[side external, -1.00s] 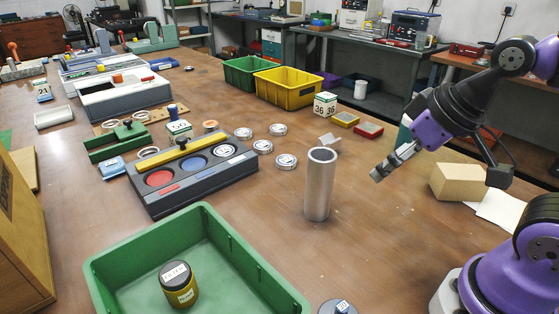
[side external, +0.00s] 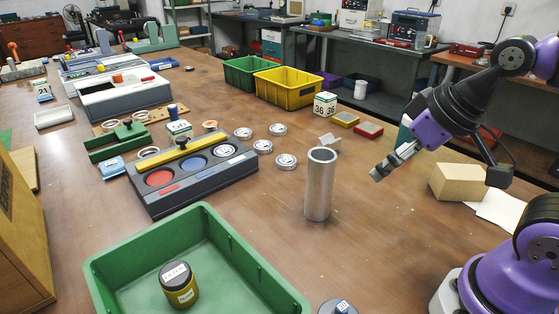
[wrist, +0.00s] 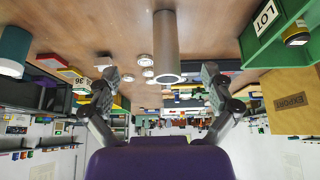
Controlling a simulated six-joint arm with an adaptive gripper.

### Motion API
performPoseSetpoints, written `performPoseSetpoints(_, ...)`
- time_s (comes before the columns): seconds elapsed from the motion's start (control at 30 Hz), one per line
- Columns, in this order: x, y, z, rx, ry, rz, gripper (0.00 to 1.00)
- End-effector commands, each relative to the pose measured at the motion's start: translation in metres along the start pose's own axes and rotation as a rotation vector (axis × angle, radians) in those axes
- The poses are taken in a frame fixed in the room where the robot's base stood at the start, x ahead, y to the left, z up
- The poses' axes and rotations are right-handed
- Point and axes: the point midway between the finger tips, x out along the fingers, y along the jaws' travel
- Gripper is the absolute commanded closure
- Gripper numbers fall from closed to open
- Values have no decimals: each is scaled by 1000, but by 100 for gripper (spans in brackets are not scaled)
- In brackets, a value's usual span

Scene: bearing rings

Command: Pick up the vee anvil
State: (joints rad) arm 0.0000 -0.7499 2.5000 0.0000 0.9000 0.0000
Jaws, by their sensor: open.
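A small light-grey block (side external: 329,141), which looks like the vee anvil, sits on the table behind the upright metal tube (side external: 319,184) in the side view. Its notch is too small to make out. A pale shape in the wrist view (wrist: 103,61), close to the left finger, may be the same block; I cannot tell for sure. My gripper (side external: 392,163) hangs above the table, right of the tube and apart from the block. In the wrist view my gripper (wrist: 160,78) has its fingers wide apart, with nothing between them.
The tube (wrist: 166,45) stands ahead of my gripper. Several metal rings (side external: 286,161) lie left of the block. Red and yellow boxes (side external: 368,130) lie to its right. A green bin (side external: 240,248) holding a jar (side external: 179,285) is in front. A cardboard box (side external: 458,182) stands right.

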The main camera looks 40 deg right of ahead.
Motion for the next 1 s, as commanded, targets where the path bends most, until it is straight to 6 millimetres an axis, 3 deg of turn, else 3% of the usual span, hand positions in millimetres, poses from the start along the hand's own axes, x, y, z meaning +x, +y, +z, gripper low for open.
performPoseSetpoints(0.17, 0, 3, -11, 0, -7, 4, 5)
performPoseSetpoints(0.33, 10, 20, -61, 0, -35, 13, 5)
performPoseSetpoints(0.47, 36, 50, -108, -3, -58, 16, 5)
performPoseSetpoints(0.6, 78, 94, -146, -4, -80, 13, 5)
performPoseSetpoints(0.8, 137, 154, -166, -4, -95, 4, 5)
performPoseSetpoints(1.0, 168, 181, -166, -5, -100, -3, 5)
